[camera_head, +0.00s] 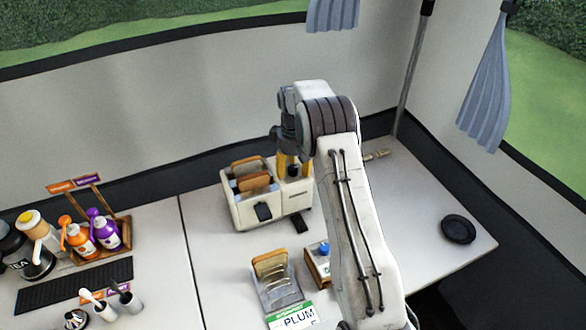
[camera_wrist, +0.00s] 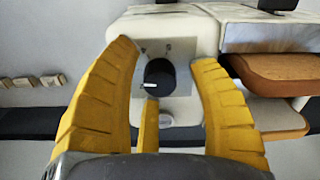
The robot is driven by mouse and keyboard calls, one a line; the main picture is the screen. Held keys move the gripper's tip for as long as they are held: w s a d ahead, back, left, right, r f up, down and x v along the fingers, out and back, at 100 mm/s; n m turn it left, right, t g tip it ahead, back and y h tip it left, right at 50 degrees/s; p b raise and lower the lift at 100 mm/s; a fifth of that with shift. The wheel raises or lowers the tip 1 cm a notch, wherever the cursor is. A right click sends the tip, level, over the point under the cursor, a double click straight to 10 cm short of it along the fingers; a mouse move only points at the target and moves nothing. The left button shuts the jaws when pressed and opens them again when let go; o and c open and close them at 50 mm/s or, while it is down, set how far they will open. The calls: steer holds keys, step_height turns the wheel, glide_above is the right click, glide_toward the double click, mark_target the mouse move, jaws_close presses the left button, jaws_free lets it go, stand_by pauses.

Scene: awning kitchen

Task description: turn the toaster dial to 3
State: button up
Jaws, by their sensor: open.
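The cream toaster (camera_head: 297,199) stands on the counter with slices of toast in its slots. Its dial end is hidden from the head view behind my arm. In the wrist view the round black dial (camera_wrist: 160,77) sits on a grey plate on the toaster's end face (camera_wrist: 124,32). A white mark on the dial points left; the scale markings are too small to read. My gripper (camera_wrist: 164,58) is open, its yellow fingers spread to either side of the dial, with another finger just below it. I cannot tell whether any finger touches the dial. My gripper (camera_head: 288,165) also shows in the head view.
A toast rack (camera_head: 283,298), a small wooden box with a blue knob (camera_head: 323,249) and a PLUM card (camera_head: 294,319) lie in front of the toaster. Bottles in a wooden caddy (camera_head: 115,240) stand left. A black round dish (camera_head: 458,229) lies right, with clear counter around it.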

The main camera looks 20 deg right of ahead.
mark_target(293, 167)
steer(key=shift+r, duration=0.15)
step_height(293, 167, up, 12)
stand_by(0.5)
stand_by(0.5)
